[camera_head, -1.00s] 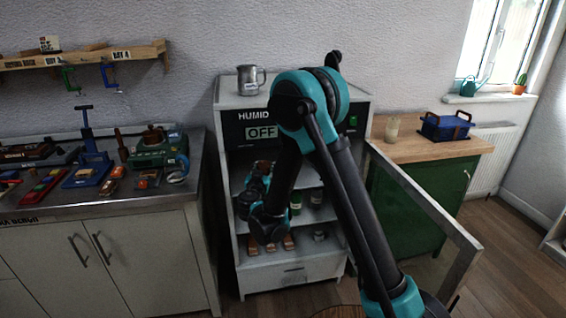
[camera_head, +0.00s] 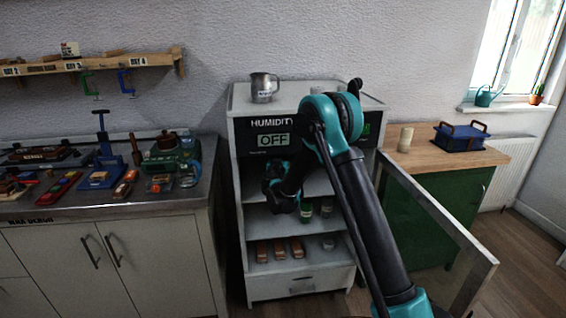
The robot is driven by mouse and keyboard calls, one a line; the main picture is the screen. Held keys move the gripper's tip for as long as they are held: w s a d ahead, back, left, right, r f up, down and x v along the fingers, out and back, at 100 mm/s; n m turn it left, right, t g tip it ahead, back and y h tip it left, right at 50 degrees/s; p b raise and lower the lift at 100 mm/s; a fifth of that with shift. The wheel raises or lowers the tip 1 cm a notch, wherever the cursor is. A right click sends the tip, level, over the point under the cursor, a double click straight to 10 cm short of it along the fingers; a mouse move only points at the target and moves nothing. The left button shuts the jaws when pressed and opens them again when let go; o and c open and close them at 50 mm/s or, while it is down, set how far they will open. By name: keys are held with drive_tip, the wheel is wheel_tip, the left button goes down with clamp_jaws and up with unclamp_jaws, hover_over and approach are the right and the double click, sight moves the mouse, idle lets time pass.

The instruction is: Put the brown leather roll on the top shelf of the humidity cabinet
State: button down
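The humidity cabinet (camera_head: 241,200) stands in the middle with its door (camera_head: 440,215) swung open to the right. Its display reads OFF. My arm reaches in front of the cabinet, and its dark and teal end, with my gripper (camera_head: 284,192), is at the height of the upper shelf space. The fingers cannot be made out against the dark arm parts. I cannot make out the brown leather roll; the arm hides part of the upper shelf. Small bottles stand on the middle shelf (camera_head: 262,222), and brown blocks (camera_head: 279,249) lie on the lower one.
A metal mug (camera_head: 264,87) stands on the cabinet top. A workbench (camera_head: 120,208) with tools is at the left. A green cabinet (camera_head: 425,210) with a wooden top, a pale jar (camera_head: 405,139) and a blue box (camera_head: 461,136) is at the right. The open door bounds the right side.

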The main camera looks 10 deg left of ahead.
drive_tip(key=f, duration=0.1)
drive_tip(key=w+f, duration=0.1)
drive_tip(key=shift+w+f, duration=0.1)
drive_tip(key=shift+f, duration=0.65)
drive_tip(key=shift+f, duration=0.1)
drive_tip(key=c, duration=0.8)
unclamp_jaws()
drive_tip(key=shift+o, duration=0.2)
drive_tip(key=s, duration=1.2)
drive_tip(key=shift+a+r, duration=0.15)
drive_tip(key=shift+r, duration=0.1)
